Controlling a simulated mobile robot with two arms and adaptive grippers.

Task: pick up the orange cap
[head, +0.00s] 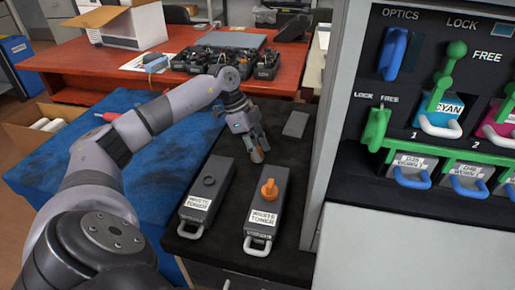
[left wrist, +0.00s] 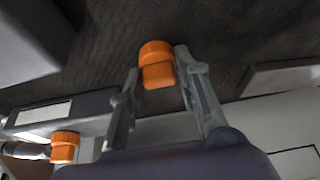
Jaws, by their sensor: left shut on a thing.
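My left gripper (head: 254,147) is shut on an orange cap (left wrist: 156,62), which sits between its two fingertips in the left wrist view. In the head view this cap (head: 257,156) shows small and brownish under the fingers, over the dark worktop beyond two waste toner boxes. I cannot tell whether it touches the worktop. A second orange cap (head: 269,188) stands on the right waste toner box (head: 265,207); it also shows in the left wrist view (left wrist: 64,147). The left waste toner box (head: 207,193) has a dark round opening or cap on top. My right gripper is not in view.
A small grey block (head: 295,125) lies right of the gripper on the dark worktop. The printer (head: 440,120) with cartridges and green levers stands at the right. A blue-covered table (head: 75,160) is at the left, a red desk (head: 130,90) behind.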

